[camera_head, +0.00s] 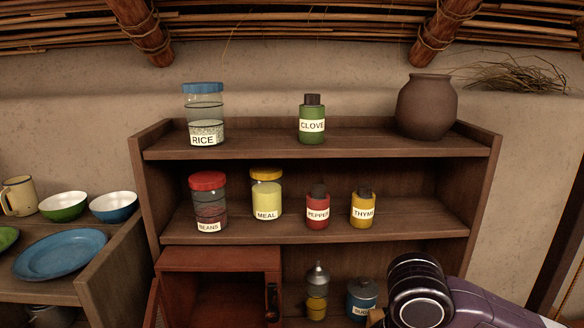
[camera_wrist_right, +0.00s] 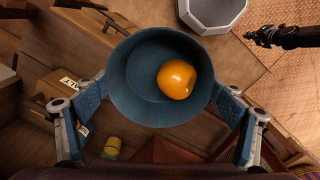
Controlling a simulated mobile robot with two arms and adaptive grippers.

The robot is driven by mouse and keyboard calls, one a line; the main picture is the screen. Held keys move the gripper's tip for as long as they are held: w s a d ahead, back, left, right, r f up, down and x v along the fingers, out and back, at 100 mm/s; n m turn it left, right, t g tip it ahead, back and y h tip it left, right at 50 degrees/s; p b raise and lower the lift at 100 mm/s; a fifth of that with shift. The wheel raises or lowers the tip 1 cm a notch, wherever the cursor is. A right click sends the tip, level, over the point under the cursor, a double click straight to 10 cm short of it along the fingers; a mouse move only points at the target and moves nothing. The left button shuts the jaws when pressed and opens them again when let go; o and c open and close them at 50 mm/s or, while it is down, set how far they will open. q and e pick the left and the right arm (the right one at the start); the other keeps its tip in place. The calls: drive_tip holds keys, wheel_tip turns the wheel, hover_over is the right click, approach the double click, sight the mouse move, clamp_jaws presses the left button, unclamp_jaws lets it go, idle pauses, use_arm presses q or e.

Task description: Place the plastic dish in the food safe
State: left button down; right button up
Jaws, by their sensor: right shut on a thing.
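The plastic dish, a round blue bowl (camera_wrist_right: 128,72), fills the middle of the right wrist view with an orange-yellow round food item (camera_wrist_right: 177,79) inside it. My right gripper (camera_wrist_right: 163,103) is shut on the dish, one finger at each side. In the head view my right arm comes in at the lower right; its fingers and the dish are out of sight. The food safe appears to be the red-brown wooden cabinet (camera_head: 220,257) at the lower left of the shelf, its dark front open. A dark jointed gripper, apparently my left (camera_wrist_right: 262,38), shows small in the wrist view; its opening is unclear.
The wooden shelf (camera_head: 320,233) carries labelled jars, bottles and a clay pot (camera_head: 427,106). A metal-topped bottle (camera_head: 317,282) and a blue sugar tin (camera_head: 362,297) stand right of the cabinet. A side shelf holds a blue plate (camera_head: 60,254) and bowls. A grey octagonal container (camera_wrist_right: 212,12) is at the wrist view's top.

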drive_tip(key=d+m, duration=0.1)
drive_tip(key=d+f+m+b, duration=0.1)
drive_tip(key=m, duration=0.1)
drive_tip(key=s+d+f+m+b, duration=0.1)
drive_tip(key=m, duration=0.1)
drive_tip(key=shift+s+d, duration=0.1)
drive_tip(key=shift+d, duration=0.2)
drive_tip(key=shift+s+d+m, duration=0.3)
drive_tip(key=shift+d+m, duration=0.05)
drive_tip(key=shift+m, duration=0.55)
drive_tip(key=shift+w, duration=0.1)
